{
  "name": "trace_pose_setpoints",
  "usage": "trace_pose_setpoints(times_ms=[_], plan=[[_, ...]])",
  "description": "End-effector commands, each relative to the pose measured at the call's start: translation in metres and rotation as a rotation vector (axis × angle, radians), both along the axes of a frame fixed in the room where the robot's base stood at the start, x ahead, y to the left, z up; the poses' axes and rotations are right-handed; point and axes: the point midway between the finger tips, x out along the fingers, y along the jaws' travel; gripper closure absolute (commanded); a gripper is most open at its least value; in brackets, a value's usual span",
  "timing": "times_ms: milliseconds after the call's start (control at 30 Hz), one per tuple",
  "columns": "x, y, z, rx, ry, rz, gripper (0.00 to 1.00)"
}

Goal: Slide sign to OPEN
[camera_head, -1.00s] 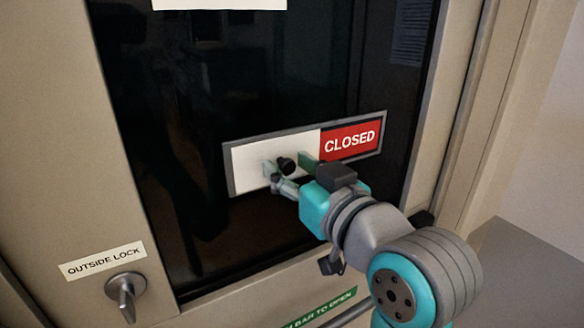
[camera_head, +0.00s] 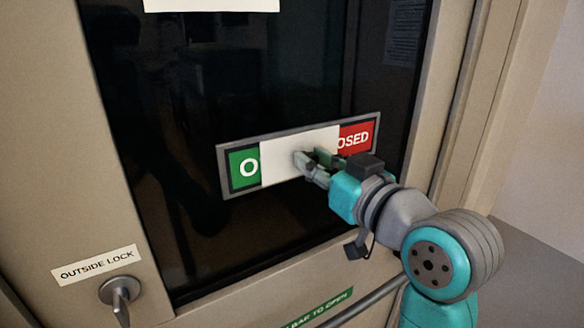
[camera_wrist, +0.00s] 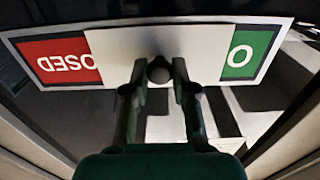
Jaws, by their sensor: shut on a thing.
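The sign (camera_head: 222,170) is a grey-framed strip on the door's dark glass. Its white sliding cover (camera_head: 280,160) sits about mid-frame. A green part with "O" (camera_head: 243,168) shows at the left, and a red part reading "OSED" (camera_head: 357,138) shows at the right. My gripper (camera_head: 312,162) is at the cover's front, shut on its dark round knob (camera_wrist: 159,70). The knob shows between the two fingers in the wrist view, where the sign appears upside down. In the head view the fingers hide the knob.
The outside lock (camera_head: 120,290) with a lever is at lower left, under its label (camera_head: 97,264). A push bar (camera_head: 365,302) with a green label (camera_head: 318,308) crosses below the glass. The door frame (camera_head: 495,110) stands at the right.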

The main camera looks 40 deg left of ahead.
Motion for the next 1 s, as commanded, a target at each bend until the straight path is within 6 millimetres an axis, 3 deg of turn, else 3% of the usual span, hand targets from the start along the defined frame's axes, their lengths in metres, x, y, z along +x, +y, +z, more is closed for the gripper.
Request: trace_pose_setpoints(times_ms=[33, 200, 400, 600, 933, 967, 1000], plan=[[0.015, -0.007, 0.000, 0.000, 0.002, -0.006, 1.00], [0.052, -0.022, 0.000, 0.000, 0.002, -0.004, 1.00], [0.082, -0.034, 0.000, 0.000, 0.001, -0.002, 1.00], [0.094, -0.039, 0.000, 0.000, 0.001, 0.000, 1.00], [0.097, -0.041, 0.000, 0.001, 0.000, -0.006, 1.00], [0.098, -0.041, 0.000, 0.001, 0.000, -0.006, 0.72], [0.098, -0.041, 0.000, 0.001, 0.000, -0.006, 0.62]])
